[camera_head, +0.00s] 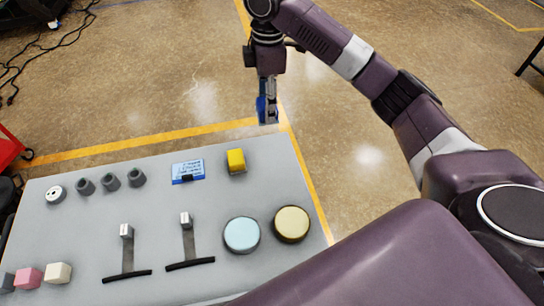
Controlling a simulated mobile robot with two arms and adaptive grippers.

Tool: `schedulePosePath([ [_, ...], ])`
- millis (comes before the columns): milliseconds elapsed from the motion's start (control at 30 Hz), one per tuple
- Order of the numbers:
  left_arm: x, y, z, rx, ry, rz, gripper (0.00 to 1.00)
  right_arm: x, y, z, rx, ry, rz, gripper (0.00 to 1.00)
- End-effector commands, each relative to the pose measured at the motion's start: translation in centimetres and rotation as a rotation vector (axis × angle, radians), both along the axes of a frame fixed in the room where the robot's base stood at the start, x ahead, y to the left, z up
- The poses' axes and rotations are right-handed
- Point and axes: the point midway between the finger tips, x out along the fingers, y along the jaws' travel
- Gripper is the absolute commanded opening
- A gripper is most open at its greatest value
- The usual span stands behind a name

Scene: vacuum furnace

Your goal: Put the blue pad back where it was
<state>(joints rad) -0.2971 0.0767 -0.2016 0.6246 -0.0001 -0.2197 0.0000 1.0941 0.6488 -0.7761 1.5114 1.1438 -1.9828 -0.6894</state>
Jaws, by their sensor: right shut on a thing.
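My right gripper (268,115) hangs down at the upper middle of the head view, beyond the far edge of the grey table. It is shut on a small dark blue pad (261,108), which is partly hidden by the fingers. The pad is held in the air, apart from the table. A pale blue round disc (242,235) lies on the table beside a pale yellow round disc (292,223). My left gripper is out of view.
The grey table (80,235) carries a yellow block (236,161), a blue-and-white card (188,171), several grey cylinders (111,182), two T-shaped handles (127,252), a pink cube (28,278) and a cream cube (58,272).

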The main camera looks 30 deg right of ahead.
Motion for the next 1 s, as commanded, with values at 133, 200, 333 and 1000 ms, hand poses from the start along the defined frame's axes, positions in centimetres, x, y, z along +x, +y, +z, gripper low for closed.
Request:
schedulePosePath([
  [133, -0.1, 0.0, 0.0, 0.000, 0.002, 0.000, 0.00, -0.6, -1.1, 0.6, -0.022, 0.008, 0.012, 0.26],
  [200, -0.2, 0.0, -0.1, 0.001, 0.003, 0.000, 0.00, -0.7, -1.2, -0.6, -0.023, 0.011, 0.013, 0.26],
  [333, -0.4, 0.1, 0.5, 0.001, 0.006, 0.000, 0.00, -0.7, -1.2, -3.5, -0.024, 0.014, 0.011, 0.26],
  [1000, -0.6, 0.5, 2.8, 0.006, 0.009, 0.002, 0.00, -0.6, -1.2, -15.9, -0.023, 0.007, 0.010, 0.26],
])
